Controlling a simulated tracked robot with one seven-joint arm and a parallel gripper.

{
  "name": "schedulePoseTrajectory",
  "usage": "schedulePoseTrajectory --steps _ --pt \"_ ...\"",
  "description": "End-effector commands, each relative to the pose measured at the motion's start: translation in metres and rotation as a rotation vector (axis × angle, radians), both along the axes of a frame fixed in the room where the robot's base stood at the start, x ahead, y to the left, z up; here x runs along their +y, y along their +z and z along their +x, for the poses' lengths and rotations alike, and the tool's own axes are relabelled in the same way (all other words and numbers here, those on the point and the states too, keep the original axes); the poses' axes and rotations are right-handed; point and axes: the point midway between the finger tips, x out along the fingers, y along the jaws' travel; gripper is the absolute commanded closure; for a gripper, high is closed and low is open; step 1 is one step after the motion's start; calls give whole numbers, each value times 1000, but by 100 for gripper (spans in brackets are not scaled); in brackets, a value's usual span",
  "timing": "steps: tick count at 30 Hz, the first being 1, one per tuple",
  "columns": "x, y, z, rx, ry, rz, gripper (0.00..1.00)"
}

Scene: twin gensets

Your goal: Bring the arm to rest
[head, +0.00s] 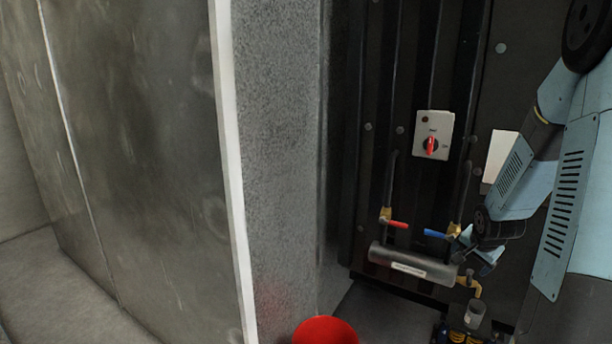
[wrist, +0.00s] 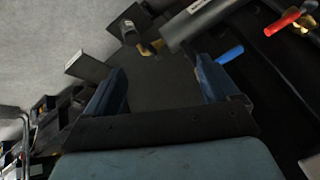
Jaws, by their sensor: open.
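My arm comes down the right side of the head view, pale blue with dark joints. My gripper (head: 482,256) is at its lower end, close to the blue-handled valve and the right end of the grey cylinder. In the wrist view my gripper (wrist: 165,88) shows two blue fingers set wide apart with nothing between them. Beyond the fingers lies a dark surface. Whether the fingers touch any pipe cannot be told.
A grey cylinder (head: 412,264) carries a red valve handle (head: 398,225) and a blue valve handle (head: 435,234). A switch box (head: 433,135) with a red knob sits above on the dark panel. A red bucket (head: 325,331) stands at the bottom. A grey pillar (head: 277,150) rises left.

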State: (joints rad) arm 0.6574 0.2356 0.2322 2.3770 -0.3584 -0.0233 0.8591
Motion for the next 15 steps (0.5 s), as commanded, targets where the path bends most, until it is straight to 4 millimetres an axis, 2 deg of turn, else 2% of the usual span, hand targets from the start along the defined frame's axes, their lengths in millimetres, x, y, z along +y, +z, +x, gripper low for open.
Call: schedulePoseTrajectory --steps 1,3,8,15 --pt "9 16 -2 6 29 -30 12" --pt "20 34 -8 24 66 -64 12" --pt "47 73 -24 57 150 -136 12" --pt "89 126 -58 97 277 -216 12"
